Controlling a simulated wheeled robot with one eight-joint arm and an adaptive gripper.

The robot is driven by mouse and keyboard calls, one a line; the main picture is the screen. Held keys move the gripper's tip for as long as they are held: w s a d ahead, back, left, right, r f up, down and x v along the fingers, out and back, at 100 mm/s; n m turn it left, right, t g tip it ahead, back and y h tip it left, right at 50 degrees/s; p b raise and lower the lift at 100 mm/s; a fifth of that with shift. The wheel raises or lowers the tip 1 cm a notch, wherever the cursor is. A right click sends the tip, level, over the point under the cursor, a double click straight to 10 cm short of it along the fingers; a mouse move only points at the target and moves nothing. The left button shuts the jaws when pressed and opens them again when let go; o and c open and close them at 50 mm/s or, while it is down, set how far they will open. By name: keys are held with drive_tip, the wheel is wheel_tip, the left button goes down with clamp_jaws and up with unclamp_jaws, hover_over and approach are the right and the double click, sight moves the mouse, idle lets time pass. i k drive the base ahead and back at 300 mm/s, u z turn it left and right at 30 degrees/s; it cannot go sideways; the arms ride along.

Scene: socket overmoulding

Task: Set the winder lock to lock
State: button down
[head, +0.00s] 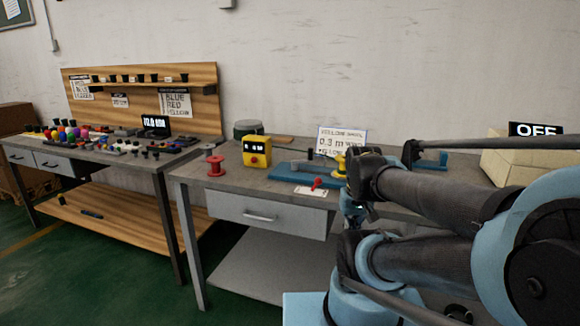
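A small red lever (316,184) sits on a white plate (310,192) near the front edge of the right bench. It looks like the winder lock, but its markings are too small to read. Behind it is a blue base (290,173) with dark parts on top, probably the winder. A yellow part (340,166) shows at its right end, partly hidden by my arm. My arm fills the right side of the view, its dark joints just right of the lever. My gripper cannot be made out clearly, so its fingers and their state are not readable.
On the right bench (196,174) stand a red spool (215,166), a yellow box with a display (257,151) and a white sign (342,141). A beige box under an "OFF" sign (535,129) is at far right. A cluttered left bench (85,157) stands beside it.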

sight(318, 181)
drive_tip(key=u, duration=0.6)
drive_tip(key=k, duration=1.45)
drive_tip(key=z, duration=1.15)
drive_tip(key=i, duration=0.5)
drive_tip(key=u, duration=0.05)
